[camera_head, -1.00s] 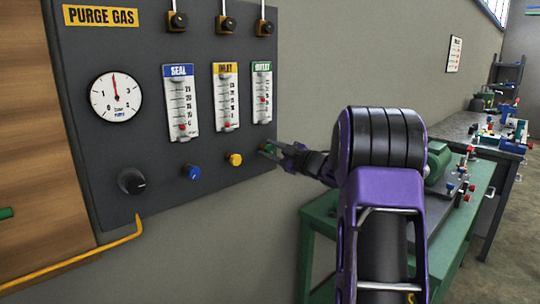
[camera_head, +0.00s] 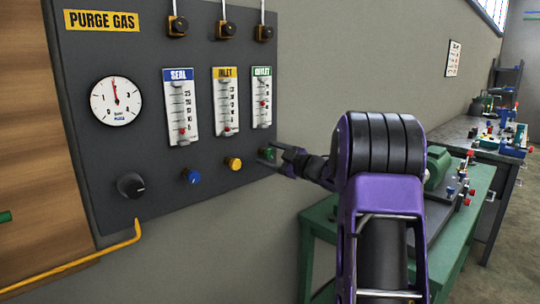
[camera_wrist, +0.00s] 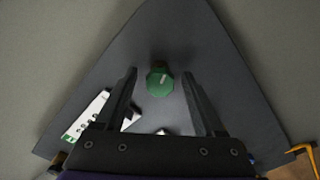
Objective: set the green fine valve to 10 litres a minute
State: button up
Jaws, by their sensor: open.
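The green fine valve knob (camera_head: 267,153) sits on the dark panel below the OUTLET flowmeter (camera_head: 262,97). In the wrist view the green knob (camera_wrist: 159,87) shows a pale mark on its face. My gripper (camera_wrist: 159,76) is open, with one finger on each side of the knob and a visible gap on both sides. In the head view my gripper (camera_head: 270,161) is at the knob and partly covers it. The OUTLET meter's red float is a little above mid-scale; its numbers are too small to read surely.
The yellow knob (camera_head: 234,163), blue knob (camera_head: 192,176) and large black knob (camera_head: 131,185) lie to the left on the panel. A round gauge (camera_head: 116,101) and the SEAL (camera_head: 180,107) and INLET (camera_head: 225,101) meters are above. A green bench (camera_head: 478,190) stands at right.

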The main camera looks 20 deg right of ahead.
jog(key=shift+s, duration=0.15)
jog(key=v, duration=1.7)
jog(key=shift+p, duration=0.4)
jog(key=shift+d, duration=0.1)
